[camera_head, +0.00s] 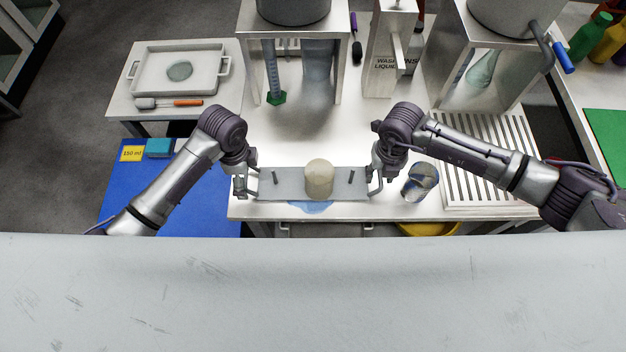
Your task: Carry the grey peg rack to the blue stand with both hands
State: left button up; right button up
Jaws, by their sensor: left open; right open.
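The grey peg rack (298,187) is a flat board near the front edge of the metal table. Short dark pegs stand up from it, and a beige rounded cylinder (319,180) stands on its middle. My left gripper (246,184) is open at the rack's left end. My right gripper (375,183) is open at its right end. I cannot tell whether the fingers touch the rack. The blue stand (185,205) is at the left, below the table's left edge, partly hidden by my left arm.
A yellow "150 ml" label (132,153) and a teal block (158,147) sit at the blue stand's back edge. A glass (420,182) stands right of my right gripper. A blue patch (310,207) lies at the rack's front edge. A white tray (180,68) is back left.

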pick_arm(q)
jog(key=c, duration=0.8)
pick_arm(e)
jog(key=c, duration=0.8)
pick_arm(q)
jog(key=c, duration=0.6)
jog(key=shift+o, duration=0.2)
jog(key=shift+r, duration=0.2)
pick_arm(e)
jog(key=shift+r, duration=0.15)
